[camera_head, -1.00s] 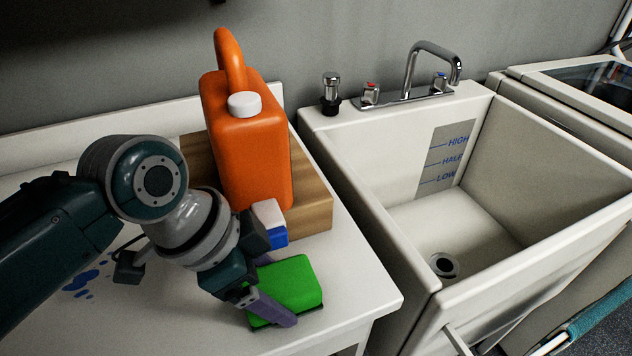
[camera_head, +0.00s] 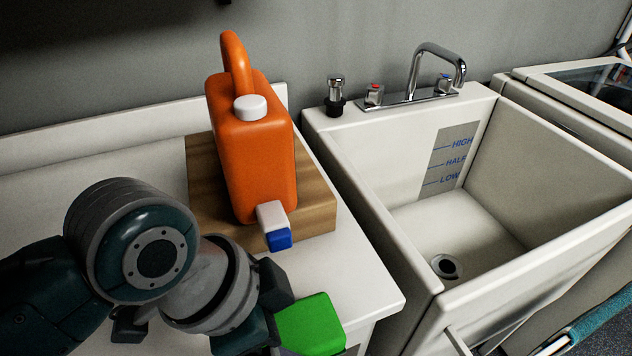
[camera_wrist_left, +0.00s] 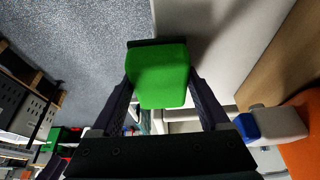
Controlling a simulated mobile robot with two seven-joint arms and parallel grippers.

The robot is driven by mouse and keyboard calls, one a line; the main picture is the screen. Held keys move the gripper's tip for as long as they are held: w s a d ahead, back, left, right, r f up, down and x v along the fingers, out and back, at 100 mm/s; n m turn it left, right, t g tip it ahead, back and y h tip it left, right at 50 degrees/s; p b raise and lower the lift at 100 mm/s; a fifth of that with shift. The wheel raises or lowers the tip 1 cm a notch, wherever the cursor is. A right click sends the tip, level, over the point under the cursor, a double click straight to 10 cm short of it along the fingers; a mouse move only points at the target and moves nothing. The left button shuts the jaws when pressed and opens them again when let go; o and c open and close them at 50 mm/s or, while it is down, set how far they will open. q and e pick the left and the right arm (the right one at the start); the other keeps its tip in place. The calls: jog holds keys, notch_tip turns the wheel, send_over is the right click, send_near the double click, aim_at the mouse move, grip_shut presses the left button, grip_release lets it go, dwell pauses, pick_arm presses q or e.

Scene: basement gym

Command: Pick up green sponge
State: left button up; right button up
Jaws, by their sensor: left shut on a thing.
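The green sponge (camera_head: 311,324) with a dark underside is at the bottom of the head view, near the counter's front edge. My left gripper (camera_head: 272,329) is shut on it; its fingers are mostly hidden there by the wrist and the frame's lower edge. In the left wrist view the sponge (camera_wrist_left: 158,76) sits between the two fingers of my left gripper (camera_wrist_left: 160,90), one on each side. The sponge appears lifted clear of the counter. My right gripper is not in view.
An orange jug (camera_head: 250,150) with a white cap and a blue-tipped spout stands on a wooden block (camera_head: 315,205) behind my arm. The white counter (camera_head: 350,285) is clear to the right. A deep sink (camera_head: 410,215) with a chrome faucet (camera_head: 420,75) stands beside it.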

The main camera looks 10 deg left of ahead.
pick_arm(q)
jog(key=s+d, duration=0.6)
jog(key=s, duration=0.4)
jog(key=shift+d, duration=0.4)
